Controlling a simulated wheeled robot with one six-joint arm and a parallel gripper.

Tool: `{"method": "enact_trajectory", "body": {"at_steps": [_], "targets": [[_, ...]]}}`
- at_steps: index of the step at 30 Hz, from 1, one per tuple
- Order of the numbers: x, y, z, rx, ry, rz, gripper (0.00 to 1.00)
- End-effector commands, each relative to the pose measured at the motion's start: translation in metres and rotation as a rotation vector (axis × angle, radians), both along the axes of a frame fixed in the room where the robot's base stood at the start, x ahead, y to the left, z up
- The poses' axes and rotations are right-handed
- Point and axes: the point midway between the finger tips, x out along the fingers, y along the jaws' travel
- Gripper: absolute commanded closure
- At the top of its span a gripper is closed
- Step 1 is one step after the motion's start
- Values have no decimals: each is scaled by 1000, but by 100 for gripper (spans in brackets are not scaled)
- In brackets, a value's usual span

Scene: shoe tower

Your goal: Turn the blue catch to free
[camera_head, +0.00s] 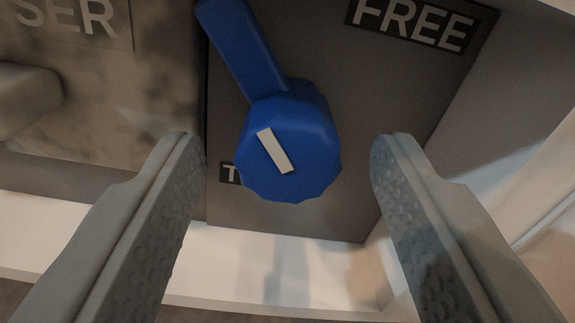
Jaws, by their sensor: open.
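The blue catch (288,147) is a faceted round knob with a long blue lever that points up and to the left. A white line on the knob's face slants from upper left to lower right. A label reading FREE (413,22) is on the grey plate, up and to the right of the knob. A second small label (230,173) at the knob's lower left is mostly hidden; only a T shows. My gripper (284,150) is open, with one finger on each side of the knob in the picture. Gaps show between both fingers and the knob.
A panel at the left bears a partly cut-off label ending in SER (72,17) and a rounded grey handle-like part (26,98). A white ledge (255,265) runs below the grey plate (400,95). A pale wall (500,110) stands close at the right.

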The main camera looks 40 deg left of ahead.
Motion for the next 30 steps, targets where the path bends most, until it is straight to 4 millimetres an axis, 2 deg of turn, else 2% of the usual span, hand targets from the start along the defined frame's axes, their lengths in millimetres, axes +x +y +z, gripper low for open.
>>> {"method": "enact_trajectory", "body": {"at_steps": [2, 8, 9, 19, 30], "targets": [[0, 0, 0, 0, 0, 0, 52], [0, 0, 0, 0, 0, 0, 91], [0, 0, 0, 0, 0, 0, 93], [0, 0, 0, 40, 40, 0, 93], [-1, 0, 0, 223, 223, 0, 93]]}}
